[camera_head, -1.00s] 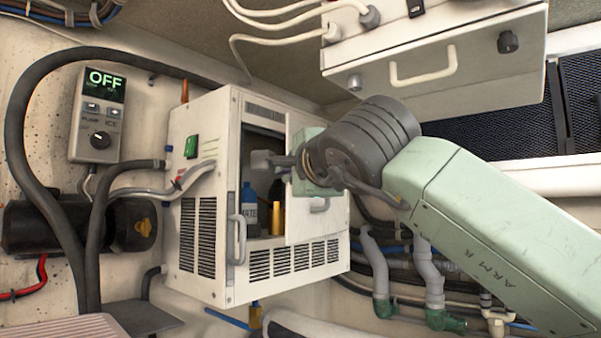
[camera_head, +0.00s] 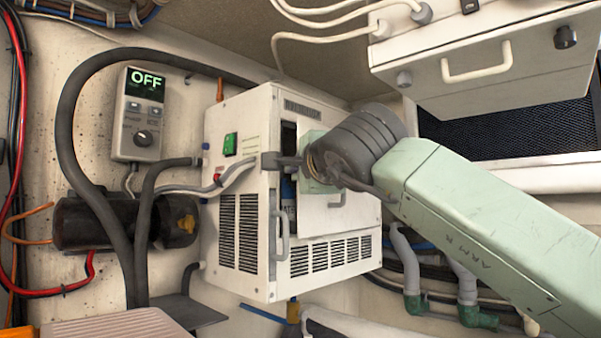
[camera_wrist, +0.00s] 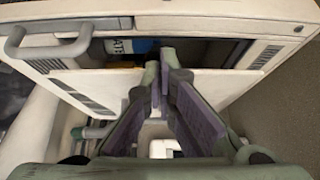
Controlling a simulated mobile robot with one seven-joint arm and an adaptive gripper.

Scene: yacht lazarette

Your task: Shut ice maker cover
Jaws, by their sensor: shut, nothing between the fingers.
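The ice maker (camera_head: 238,180) is a white box with vents and a green switch, in the head view. Its cover (camera_head: 318,220) is a flat white sliding panel on the front with a small handle. A narrow dark gap (camera_head: 289,135) remains at the cover's left, with part of a blue bottle (camera_head: 288,190) behind it. My gripper (camera_head: 270,161) is shut and empty, its tips at the gap's left side. In the wrist view the fingertips (camera_wrist: 160,62) reach past the edge of the cover (camera_wrist: 215,84); contact cannot be told. My wrist hides part of the cover.
A fixed grey handle (camera_head: 280,238) stands out at the front left of the ice maker. A control box reading OFF (camera_head: 140,115) hangs on the wall to the left. A white cabinet (camera_head: 490,85) hangs above my arm. Hoses and pipes (camera_head: 408,270) run at the lower right.

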